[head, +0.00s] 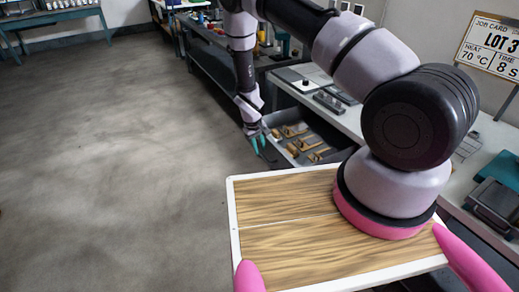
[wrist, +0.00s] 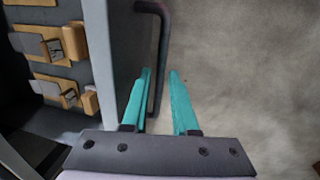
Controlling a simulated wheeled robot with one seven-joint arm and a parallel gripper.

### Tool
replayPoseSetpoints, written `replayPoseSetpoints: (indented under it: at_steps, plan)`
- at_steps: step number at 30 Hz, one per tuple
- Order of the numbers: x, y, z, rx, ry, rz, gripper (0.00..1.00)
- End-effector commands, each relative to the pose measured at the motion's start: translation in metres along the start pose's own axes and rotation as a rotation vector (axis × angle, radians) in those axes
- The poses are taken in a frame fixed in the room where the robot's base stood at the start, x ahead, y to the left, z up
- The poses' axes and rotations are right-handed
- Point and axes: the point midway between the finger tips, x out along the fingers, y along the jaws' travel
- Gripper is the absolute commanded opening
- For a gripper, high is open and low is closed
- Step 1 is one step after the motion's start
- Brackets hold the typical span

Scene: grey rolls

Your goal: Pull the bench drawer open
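The bench drawer (head: 277,158) stands out from the workbench at the right, with its inside and contents showing. In the wrist view its grey front panel (wrist: 122,45) runs down the left of centre. The dark bar handle (wrist: 160,60) sticks out from the panel's outer side. My gripper (head: 262,146), with teal fingers, is at the drawer front. In the wrist view my gripper (wrist: 160,85) has its fingers apart, one on each side of the lower part of the handle. A narrow gap shows beside the right finger. I cannot tell whether the left finger touches the handle.
Several wooden-handled tools (head: 296,131) lie in the drawer. The workbench top (head: 350,118) holds flat plates and blocks. A wide clear concrete floor (head: 110,150) lies to the left. Another bench (head: 55,16) stands at the far left.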

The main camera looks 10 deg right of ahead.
Motion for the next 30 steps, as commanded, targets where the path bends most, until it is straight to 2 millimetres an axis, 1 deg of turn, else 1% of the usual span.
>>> replayPoseSetpoints:
  at_steps: [9,12,15,20,28,30]
  plan:
    - [-0.062,0.0,-0.001,0.0,0.004,-0.001,0.27]
    - [-0.079,-0.001,-0.001,-0.001,0.004,-0.001,0.27]
    - [-0.092,-0.001,-0.001,-0.002,0.002,-0.001,0.27]
    - [-0.101,-0.001,0.0,-0.001,0.001,0.0,0.27]
    - [-0.101,0.0,0.0,0.0,0.0,0.0,0.27]
    - [-0.104,0.001,-0.001,0.004,0.003,-0.002,0.27]
